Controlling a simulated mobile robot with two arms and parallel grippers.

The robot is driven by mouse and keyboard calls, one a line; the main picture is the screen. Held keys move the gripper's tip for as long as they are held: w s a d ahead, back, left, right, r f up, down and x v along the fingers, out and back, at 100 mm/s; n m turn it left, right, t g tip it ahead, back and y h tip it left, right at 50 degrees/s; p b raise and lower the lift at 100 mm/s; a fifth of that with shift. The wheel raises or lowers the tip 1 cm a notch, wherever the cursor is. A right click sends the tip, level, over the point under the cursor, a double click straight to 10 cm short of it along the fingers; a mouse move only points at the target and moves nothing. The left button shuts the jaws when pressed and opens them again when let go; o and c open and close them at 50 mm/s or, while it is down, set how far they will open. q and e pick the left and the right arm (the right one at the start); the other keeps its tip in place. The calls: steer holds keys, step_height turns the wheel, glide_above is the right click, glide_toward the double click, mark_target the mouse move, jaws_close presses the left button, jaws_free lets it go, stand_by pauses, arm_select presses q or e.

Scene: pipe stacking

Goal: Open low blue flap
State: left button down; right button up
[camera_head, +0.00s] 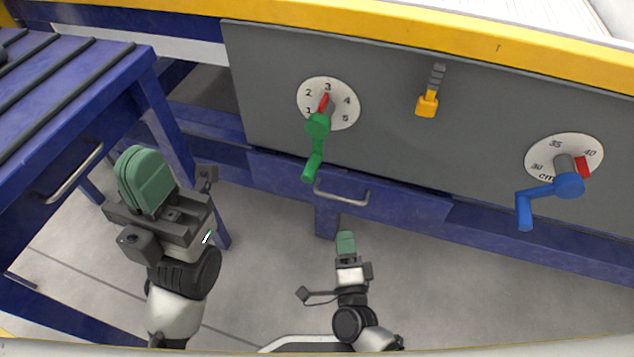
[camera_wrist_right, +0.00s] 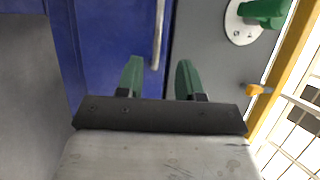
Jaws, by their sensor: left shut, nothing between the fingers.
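The low blue flap (camera_head: 400,201) is a blue panel below the grey front plate, with a metal bar handle (camera_head: 341,196). It appears closed. In the right wrist view the flap (camera_wrist_right: 105,40) lies ahead, and the lower end of its handle (camera_wrist_right: 158,35) shows between my fingertips; I cannot tell how deep. My right gripper (camera_head: 346,240) is in front of and below the handle in the head view. In the right wrist view (camera_wrist_right: 160,68) its green fingers are apart and empty. My left gripper (camera_head: 145,178) is shut and empty, at left, away from the flap.
A green crank (camera_head: 317,145) hangs just above the handle, below a numbered dial. A blue crank (camera_head: 545,198) is at right and a yellow slider (camera_head: 428,104) is between. A blue slatted table (camera_head: 75,85) stands at left. The floor (camera_head: 270,285) in front is clear.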

mark_target(339, 197)
steer(key=b+x, duration=0.2)
steer(key=x, duration=0.8)
steer(key=shift+w+f+b, duration=0.15)
steer(key=shift+w+b, duration=0.15)
steer(key=shift+b, duration=0.1)
jaws_close()
